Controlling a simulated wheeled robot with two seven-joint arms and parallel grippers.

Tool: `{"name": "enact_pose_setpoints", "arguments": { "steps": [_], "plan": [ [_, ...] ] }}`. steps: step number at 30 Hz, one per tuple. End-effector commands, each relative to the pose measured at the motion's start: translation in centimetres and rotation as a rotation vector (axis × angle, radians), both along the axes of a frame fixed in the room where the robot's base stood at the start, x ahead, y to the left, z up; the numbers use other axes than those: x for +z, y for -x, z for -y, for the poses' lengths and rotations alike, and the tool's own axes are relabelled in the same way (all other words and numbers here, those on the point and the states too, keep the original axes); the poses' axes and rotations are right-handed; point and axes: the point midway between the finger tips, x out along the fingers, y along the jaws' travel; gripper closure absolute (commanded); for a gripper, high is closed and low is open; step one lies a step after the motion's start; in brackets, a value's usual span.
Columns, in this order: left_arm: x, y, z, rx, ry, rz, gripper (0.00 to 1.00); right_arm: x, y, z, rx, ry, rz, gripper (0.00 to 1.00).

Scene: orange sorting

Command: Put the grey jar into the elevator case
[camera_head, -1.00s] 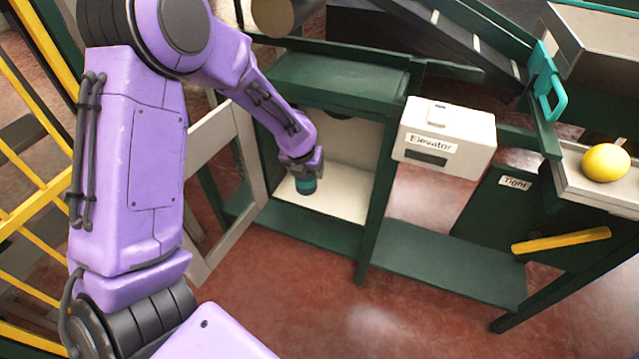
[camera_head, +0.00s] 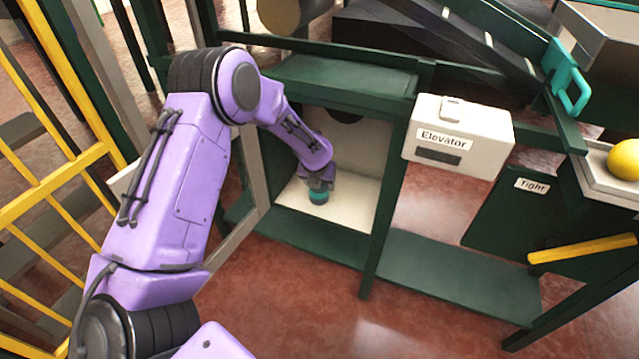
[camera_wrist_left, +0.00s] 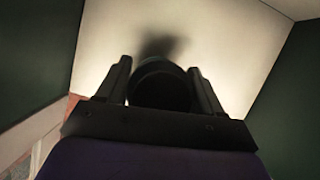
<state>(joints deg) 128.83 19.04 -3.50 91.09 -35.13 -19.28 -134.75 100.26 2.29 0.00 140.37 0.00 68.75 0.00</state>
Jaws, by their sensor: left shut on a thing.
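The grey jar (camera_head: 318,197) is held upright in my left gripper (camera_head: 318,186); its lower part looks dark with a teal tint. In the left wrist view the jar (camera_wrist_left: 160,84) is a dark round shape between the two fingers of the gripper (camera_wrist_left: 162,76). The elevator case (camera_head: 365,205) is a green frame with an open front and a pale floor and back. My left gripper and the jar are inside the case, over the pale floor. I cannot tell whether the jar touches the floor. My right gripper is not in view.
A white box labelled "Elevator" (camera_head: 458,135) is mounted right of the case. A grey door frame (camera_head: 252,175) stands at the case's left side. A yellow ball (camera_head: 626,159) rests on a tray at far right. A yellow railing (camera_head: 50,200) is at far left.

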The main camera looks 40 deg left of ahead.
Motion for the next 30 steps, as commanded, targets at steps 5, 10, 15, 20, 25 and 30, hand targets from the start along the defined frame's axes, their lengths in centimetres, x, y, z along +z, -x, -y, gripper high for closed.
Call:
{"name": "enact_pose_setpoints", "arguments": {
  "steps": [5,10,15,20,25,30],
  "plan": [
    [-0.2,0.0,0.0,0.000,0.000,0.000,0.11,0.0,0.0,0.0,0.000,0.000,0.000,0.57],
    [-0.2,0.0,0.0,0.000,0.000,0.000,0.08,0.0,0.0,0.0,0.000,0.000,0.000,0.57],
    [0.3,0.0,0.0,0.000,0.000,0.000,0.08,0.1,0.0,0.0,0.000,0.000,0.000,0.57],
    [3.4,1.0,0.4,-0.001,-0.001,0.002,0.08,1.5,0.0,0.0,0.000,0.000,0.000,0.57],
    [6.2,2.2,0.9,0.000,0.000,0.001,0.08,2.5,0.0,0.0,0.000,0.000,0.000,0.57],
    [7.1,2.6,1.1,0.001,0.000,0.000,0.08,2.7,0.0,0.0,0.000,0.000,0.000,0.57]
  ]
}}
